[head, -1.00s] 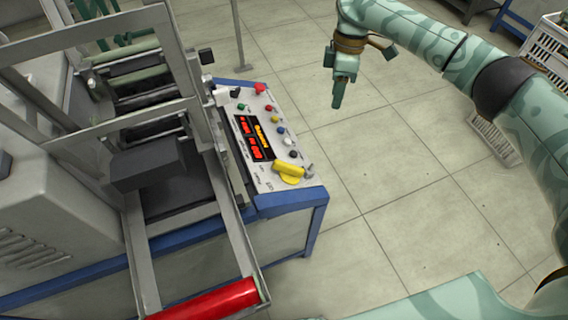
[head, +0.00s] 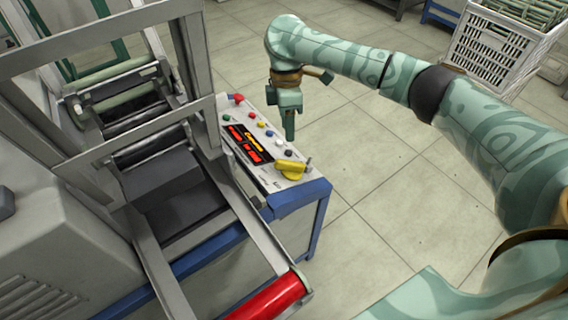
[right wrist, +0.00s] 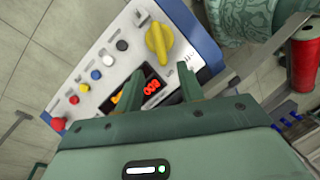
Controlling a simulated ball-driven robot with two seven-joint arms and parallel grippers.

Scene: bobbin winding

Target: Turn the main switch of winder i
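The main switch (head: 291,169) is a yellow rotary knob on a round yellow base, at the near end of the winder's light control panel (head: 268,181). It also shows in the right wrist view (right wrist: 159,40), just beyond the fingertips. My right gripper (head: 289,132) hangs fingers down by the panel's far right edge, apart from the knob. In the right wrist view its two fingers (right wrist: 161,78) are spread with nothing between them, so it is open. My left gripper is not in view. I cannot read which winder this is.
The panel carries a lit red display (head: 244,144) and several coloured buttons close to the knob. The winder's grey frame (head: 190,60) rises left of the panel. A red roll (head: 268,299) lies in front. Bare floor (head: 380,190) lies to the right.

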